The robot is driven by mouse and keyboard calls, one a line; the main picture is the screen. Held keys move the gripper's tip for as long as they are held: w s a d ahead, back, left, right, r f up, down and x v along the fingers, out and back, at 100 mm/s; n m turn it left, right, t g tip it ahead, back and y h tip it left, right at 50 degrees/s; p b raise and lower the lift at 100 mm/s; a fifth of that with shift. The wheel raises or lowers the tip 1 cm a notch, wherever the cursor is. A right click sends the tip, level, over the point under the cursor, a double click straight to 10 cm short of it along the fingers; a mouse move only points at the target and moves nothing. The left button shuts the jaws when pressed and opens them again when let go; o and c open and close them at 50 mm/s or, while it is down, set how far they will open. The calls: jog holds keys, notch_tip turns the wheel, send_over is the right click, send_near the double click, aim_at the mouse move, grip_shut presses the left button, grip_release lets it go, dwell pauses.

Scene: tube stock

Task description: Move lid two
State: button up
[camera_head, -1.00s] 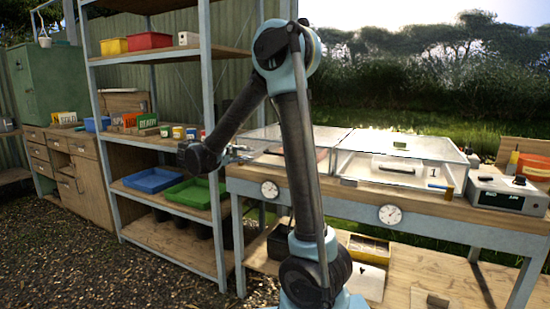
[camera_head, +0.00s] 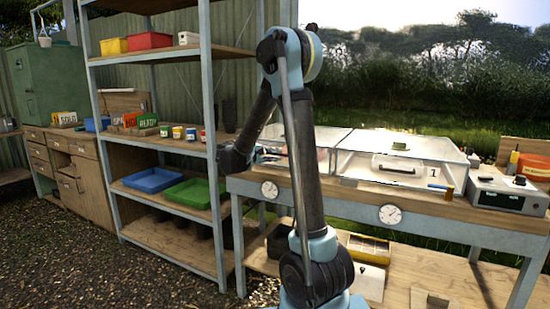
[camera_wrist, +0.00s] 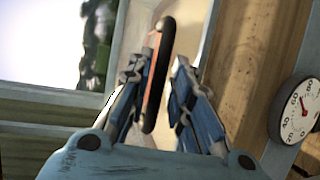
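Two glazed lids lie side by side on the bench frames: a left lid (camera_head: 335,137) and a right lid (camera_head: 435,147). A small "1" tag (camera_head: 432,172) shows by the right one; I can read no "2". My gripper (camera_wrist: 166,75) is open in the wrist view. A dark bar with an orange-red side (camera_wrist: 158,70), perhaps a handle, shows between its fingers. It is close to the left finger, with a gap to the right finger. What the bar belongs to is not clear.
The wooden bench edge (camera_wrist: 245,75) and a dial (camera_wrist: 299,109) are right of my gripper. A grey instrument box (camera_head: 505,192) stands at the bench's right end. A metal shelf (camera_head: 215,130) with trays and jars stands close on the left.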

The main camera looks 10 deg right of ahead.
jog(key=shift+w+d+f, duration=0.15)
jog(key=shift+w+d, duration=0.25)
jog(key=shift+d, duration=0.2)
jog(key=shift+c, duration=0.4)
